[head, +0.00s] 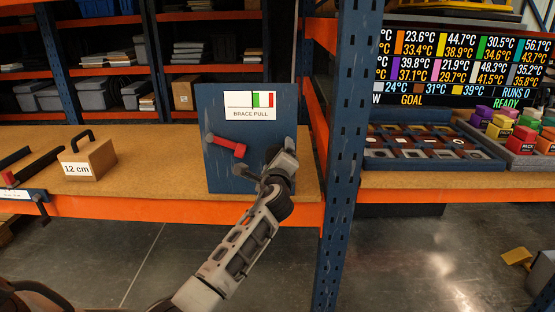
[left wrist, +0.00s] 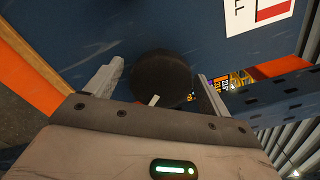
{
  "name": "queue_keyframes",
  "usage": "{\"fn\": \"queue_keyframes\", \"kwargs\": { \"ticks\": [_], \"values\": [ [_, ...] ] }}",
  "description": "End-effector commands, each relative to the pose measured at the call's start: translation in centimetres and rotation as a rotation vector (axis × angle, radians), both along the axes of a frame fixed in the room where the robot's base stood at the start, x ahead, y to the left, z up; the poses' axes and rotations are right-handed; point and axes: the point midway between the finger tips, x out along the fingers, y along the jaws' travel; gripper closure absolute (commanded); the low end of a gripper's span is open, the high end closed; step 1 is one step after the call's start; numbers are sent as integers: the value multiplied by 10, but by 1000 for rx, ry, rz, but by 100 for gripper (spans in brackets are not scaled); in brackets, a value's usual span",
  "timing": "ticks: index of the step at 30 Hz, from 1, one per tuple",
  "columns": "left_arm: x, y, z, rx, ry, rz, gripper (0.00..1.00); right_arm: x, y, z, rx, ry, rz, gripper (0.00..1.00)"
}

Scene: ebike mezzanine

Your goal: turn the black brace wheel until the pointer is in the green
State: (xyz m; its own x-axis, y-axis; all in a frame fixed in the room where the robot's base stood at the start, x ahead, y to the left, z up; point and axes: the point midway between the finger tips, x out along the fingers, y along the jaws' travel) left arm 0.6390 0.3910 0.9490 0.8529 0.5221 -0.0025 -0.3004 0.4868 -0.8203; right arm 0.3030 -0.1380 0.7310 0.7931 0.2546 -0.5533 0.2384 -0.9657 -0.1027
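The blue brace board (head: 225,170) stands upright on the wooden bench, with a "BRACE PULL" gauge (head: 249,105) at its top. The gauge has a white part on the left and green and red at the right. A thin dark line, seemingly the pointer, stands near the left edge of the green; its exact place is too small to tell. The black brace wheel (left wrist: 162,78) is mostly hidden behind my left gripper (head: 272,168) in the head view. In the left wrist view the left gripper's fingers (left wrist: 158,88) are apart on either side of the wheel, with gaps showing. My right gripper is out of view.
A red handle (head: 226,145) sticks out of the board left of the wheel. A wooden "12 cm" block (head: 88,160) stands further left. A blue upright post (head: 347,150) is close on the right. A tray (head: 425,150) and coloured packs (head: 502,126) lie beyond it.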

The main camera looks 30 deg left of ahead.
Motion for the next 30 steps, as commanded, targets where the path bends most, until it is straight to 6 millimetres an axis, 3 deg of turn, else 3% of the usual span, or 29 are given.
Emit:
{"fn": "queue_keyframes", "kwargs": {
  "ticks": [7,21,30],
  "values": [
    [-16,-10,1,1,-1,-1,19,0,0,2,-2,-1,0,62],
    [-108,-67,-1,-2,2,-2,19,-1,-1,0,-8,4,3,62],
    [-135,-83,0,-1,0,-1,19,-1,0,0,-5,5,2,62]
  ]
}}
